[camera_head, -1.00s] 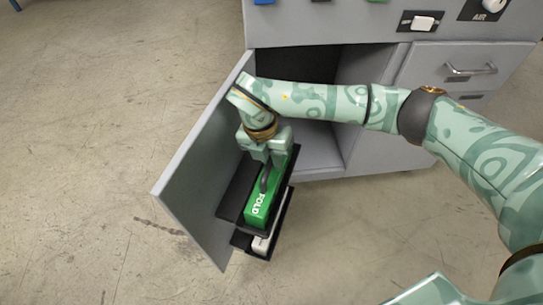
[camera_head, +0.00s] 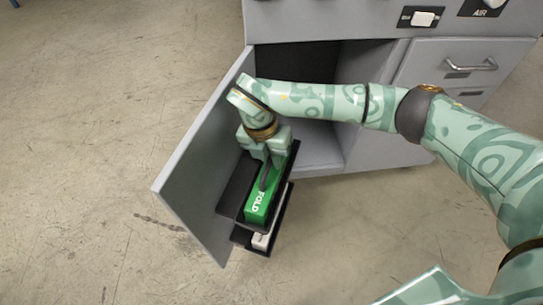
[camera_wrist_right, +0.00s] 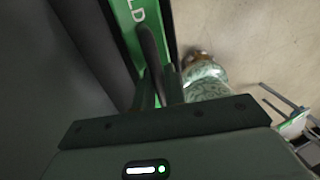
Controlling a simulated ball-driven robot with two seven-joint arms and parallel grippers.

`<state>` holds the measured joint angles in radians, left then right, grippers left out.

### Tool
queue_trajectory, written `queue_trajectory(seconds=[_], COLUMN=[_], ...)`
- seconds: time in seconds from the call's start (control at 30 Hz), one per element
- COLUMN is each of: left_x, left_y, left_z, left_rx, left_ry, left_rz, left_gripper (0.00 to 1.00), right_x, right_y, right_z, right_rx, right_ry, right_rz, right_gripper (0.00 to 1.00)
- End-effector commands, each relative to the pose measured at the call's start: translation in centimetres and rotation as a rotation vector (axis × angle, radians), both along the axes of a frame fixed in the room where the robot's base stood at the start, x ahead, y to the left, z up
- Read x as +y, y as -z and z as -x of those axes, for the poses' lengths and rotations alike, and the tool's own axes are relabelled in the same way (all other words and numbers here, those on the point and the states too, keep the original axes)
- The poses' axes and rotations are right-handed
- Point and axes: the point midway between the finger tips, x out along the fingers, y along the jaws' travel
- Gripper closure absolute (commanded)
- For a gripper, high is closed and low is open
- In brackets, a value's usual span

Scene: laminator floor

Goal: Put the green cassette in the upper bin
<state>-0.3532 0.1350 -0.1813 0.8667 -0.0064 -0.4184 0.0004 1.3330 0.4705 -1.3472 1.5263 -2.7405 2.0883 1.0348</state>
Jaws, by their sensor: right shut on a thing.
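The green cassette (camera_head: 256,208), marked FOLD, is in the upper bin (camera_head: 232,188), a black tray on the inner side of the open door. My right gripper (camera_head: 266,178) comes down from above and is shut on the cassette. Whether the cassette rests on the bin's floor I cannot tell. The cassette also shows in the right wrist view (camera_wrist_right: 130,30), at the top, with a finger against it. My left gripper is not in view.
A lower black bin (camera_head: 241,237) below holds a white cassette (camera_head: 262,240). The open grey door (camera_head: 195,175) stands close left of the bins. The grey cabinet (camera_head: 375,150) is behind, its compartment open. The floor at left is clear.

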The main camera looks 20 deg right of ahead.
Motion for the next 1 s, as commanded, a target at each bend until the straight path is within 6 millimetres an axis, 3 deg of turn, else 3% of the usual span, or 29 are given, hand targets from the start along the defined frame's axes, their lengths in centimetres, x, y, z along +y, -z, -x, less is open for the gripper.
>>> queue_trajectory(seconds=[0.3, 0.33, 0.4, 0.77, 0.87, 1.0], left_x=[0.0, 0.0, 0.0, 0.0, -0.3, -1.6], left_y=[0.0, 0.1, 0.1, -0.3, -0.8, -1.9], left_z=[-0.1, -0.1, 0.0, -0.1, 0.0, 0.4], left_rx=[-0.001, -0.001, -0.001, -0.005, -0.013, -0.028], left_ry=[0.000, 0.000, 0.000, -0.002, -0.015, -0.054], left_rz=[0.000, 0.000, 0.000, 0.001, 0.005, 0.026], left_gripper=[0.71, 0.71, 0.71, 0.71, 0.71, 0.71], right_x=[-0.1, -0.1, -0.1, 0.0, 0.3, 0.8], right_y=[0.6, 0.6, 0.6, -0.3, -2.1, -6.0], right_z=[0.2, 0.2, 0.2, 0.0, -0.2, -0.7], right_rx=[0.005, 0.006, 0.006, 0.001, -0.004, -0.009], right_ry=[-0.001, -0.001, -0.001, -0.001, -0.002, -0.002], right_rz=[0.005, 0.004, 0.004, 0.003, 0.003, 0.004], right_gripper=[1.00, 0.80, 0.62, 0.62, 0.62, 0.62])
